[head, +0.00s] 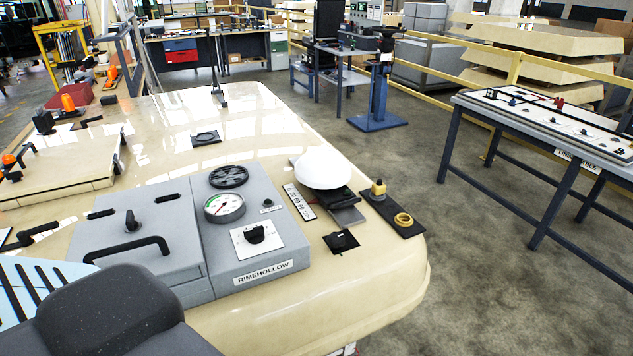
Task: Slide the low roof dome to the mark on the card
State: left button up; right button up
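The low roof dome (322,168) is white, smooth and rounded. It sits over a dark rail or slide at the right side of the cream roof panel (340,290). A grey plate (347,216) shows at the near end of that slide. A narrow white card (299,202) with printed characters lies just left of the slide, its far end near the dome. Which mark on the card is meant is too small to tell. Neither of my grippers is in view, and nothing is seen touching the dome.
A grey RIMEHOLLOW box (262,272) with gauge (225,207), knob and handle stands left of the card. A black square with a knob (341,241) lies nearer. A dark plate with a yellow knob and ring (403,219) lies right. A dark rounded shape fills the bottom left.

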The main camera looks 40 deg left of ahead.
aim_at(326, 172)
jog(key=i+u, duration=0.2)
jog(key=u, duration=0.25)
jog(key=i+l+u, duration=0.15)
jog(key=u, duration=0.25)
jog(key=i+l+u, duration=0.15)
jog(key=u, duration=0.3)
jog(key=i+l+u, duration=0.35)
jog(key=u, duration=0.2)
